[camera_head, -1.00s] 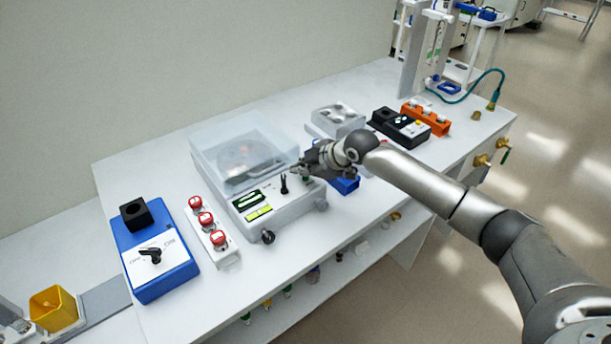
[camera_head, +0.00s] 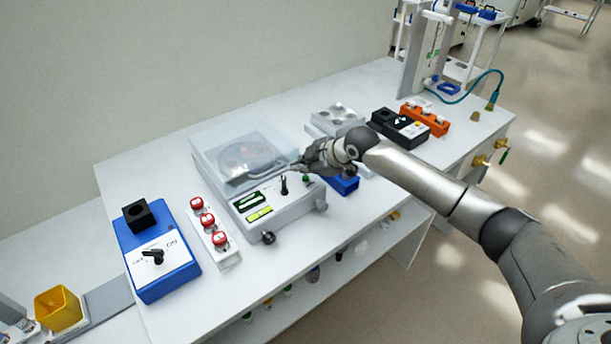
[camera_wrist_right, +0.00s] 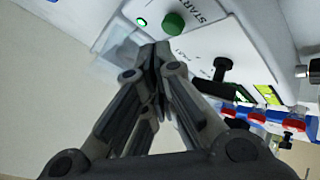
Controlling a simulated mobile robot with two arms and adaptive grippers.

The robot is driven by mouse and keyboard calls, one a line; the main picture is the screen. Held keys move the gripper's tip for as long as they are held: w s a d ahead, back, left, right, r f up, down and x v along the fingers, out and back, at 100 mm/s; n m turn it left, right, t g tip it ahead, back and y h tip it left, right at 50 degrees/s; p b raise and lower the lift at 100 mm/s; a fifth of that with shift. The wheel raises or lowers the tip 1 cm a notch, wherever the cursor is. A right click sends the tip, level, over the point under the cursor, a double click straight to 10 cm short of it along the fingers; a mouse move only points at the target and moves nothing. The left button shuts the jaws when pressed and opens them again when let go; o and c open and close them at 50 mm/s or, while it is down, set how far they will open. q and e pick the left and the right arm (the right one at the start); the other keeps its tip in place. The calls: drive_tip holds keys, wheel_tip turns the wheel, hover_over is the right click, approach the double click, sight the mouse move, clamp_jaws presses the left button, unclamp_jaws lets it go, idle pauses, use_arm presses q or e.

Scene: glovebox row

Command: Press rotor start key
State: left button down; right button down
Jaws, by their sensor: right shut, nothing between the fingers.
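The rotor machine (camera_head: 285,214) is a pale box on the bench with a clear lid (camera_head: 228,150) down over a round rotor. Its front panel carries a black lever, green displays and a round green start key (camera_head: 306,178). In the right wrist view the green key (camera_wrist_right: 173,24) sits beside the word START, with a small lit green indicator near it. My right gripper (camera_head: 299,167) is shut and empty, just above and behind the key. In the wrist view its fingertips (camera_wrist_right: 160,48) are close to the key but do not cover it; contact is not visible. My left gripper is out of view.
A blue block (camera_head: 344,186) lies under my right wrist. Black (camera_head: 400,128) and orange (camera_head: 425,117) units stand farther right. The bench front is mostly clear.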

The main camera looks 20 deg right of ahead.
wheel_tip(320, 180, up, 5)
drive_tip(key=p, duration=0.4)
idle(0.4)
idle(0.4)
